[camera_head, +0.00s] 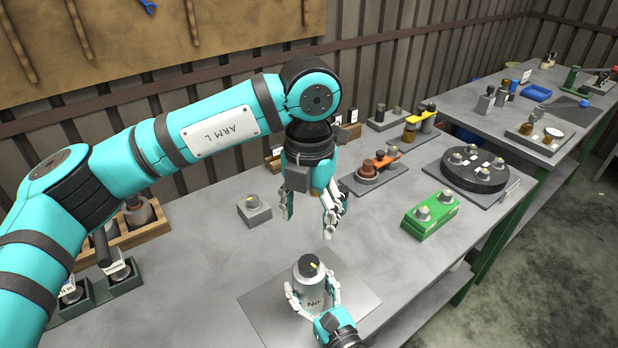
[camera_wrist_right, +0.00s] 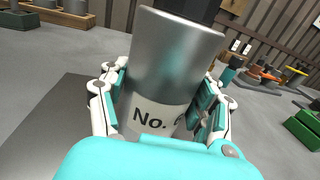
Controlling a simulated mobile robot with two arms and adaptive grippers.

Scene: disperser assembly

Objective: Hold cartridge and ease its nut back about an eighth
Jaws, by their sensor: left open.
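The cartridge (camera_head: 309,292) is a grey metal cylinder with a white label reading "No.". It stands upright over a flat grey mat (camera_head: 262,310) at the front of the bench. Its dark nut (camera_head: 308,265) with a yellow mark is on top. My right gripper (camera_head: 313,296) has its fingers closed around both sides of the cartridge. In the right wrist view the cartridge (camera_wrist_right: 165,75) sits between the fingers, and a dark part of its top is cut off by the frame. My left gripper (camera_head: 311,222) is open and empty, pointing down, above and behind the cartridge.
A small grey block (camera_head: 254,212) with a nut stands left of my left gripper. A green block (camera_head: 430,214) and a black round fixture (camera_head: 474,168) are at the right. Wooden and green racks line the left.

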